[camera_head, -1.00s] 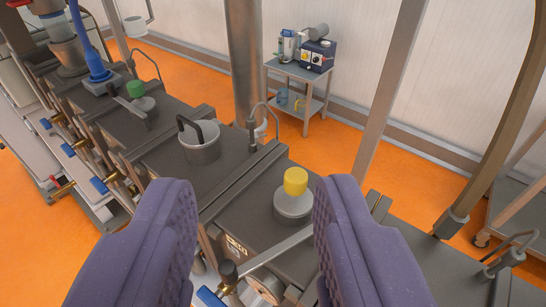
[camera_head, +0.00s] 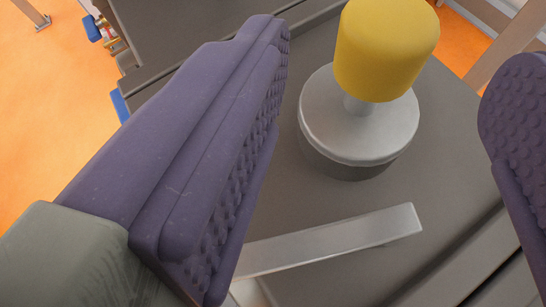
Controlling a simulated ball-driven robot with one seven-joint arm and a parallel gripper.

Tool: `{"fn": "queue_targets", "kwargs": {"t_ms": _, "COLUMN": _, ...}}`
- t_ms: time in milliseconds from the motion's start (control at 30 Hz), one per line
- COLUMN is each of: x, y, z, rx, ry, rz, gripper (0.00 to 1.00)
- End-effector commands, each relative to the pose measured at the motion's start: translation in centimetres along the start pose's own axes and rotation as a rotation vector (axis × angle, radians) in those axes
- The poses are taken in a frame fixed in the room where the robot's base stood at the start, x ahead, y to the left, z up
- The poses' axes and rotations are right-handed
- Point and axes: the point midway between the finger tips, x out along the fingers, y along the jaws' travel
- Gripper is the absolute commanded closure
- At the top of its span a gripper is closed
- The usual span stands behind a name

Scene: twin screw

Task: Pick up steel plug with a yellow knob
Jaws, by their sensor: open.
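The steel plug (camera_head: 350,125) stands upright on the grey machine top, with its yellow knob (camera_head: 385,48) on top, cut off slightly by the upper picture edge. My gripper (camera_head: 395,95) is open and empty. Its purple padded left finger is left of the plug and its right finger, partly out of the picture, is at the right edge. The plug and knob show between the fingers, and neither finger appears to touch them. The lower side of the plug is in shadow.
A flat steel bar (camera_head: 335,240) lies across the machine top (camera_head: 285,215) just in front of the plug. A raised rail runs along the lower right. Blue-handled valves (camera_head: 92,28) and orange floor (camera_head: 45,100) show at left.

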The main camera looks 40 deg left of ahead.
Motion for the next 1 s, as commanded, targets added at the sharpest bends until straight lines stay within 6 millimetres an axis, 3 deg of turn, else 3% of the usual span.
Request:
{"fn": "queue_targets", "kwargs": {"t_ms": 400, "x": 6.5, "y": 0.0, "z": 0.3, "rx": -0.002, "ry": 0.002, "rz": -0.004, "gripper": 0.33}}
{"fn": "queue_targets", "kwargs": {"t_ms": 700, "x": 7.1, "y": 0.1, "z": 0.0, "rx": -0.003, "ry": 0.002, "rz": -0.001, "gripper": 0.33}}
{"fn": "queue_targets", "kwargs": {"t_ms": 1000, "x": 7.1, "y": 0.1, "z": -0.1, "rx": -0.003, "ry": 0.003, "rz": -0.001, "gripper": 0.97}}
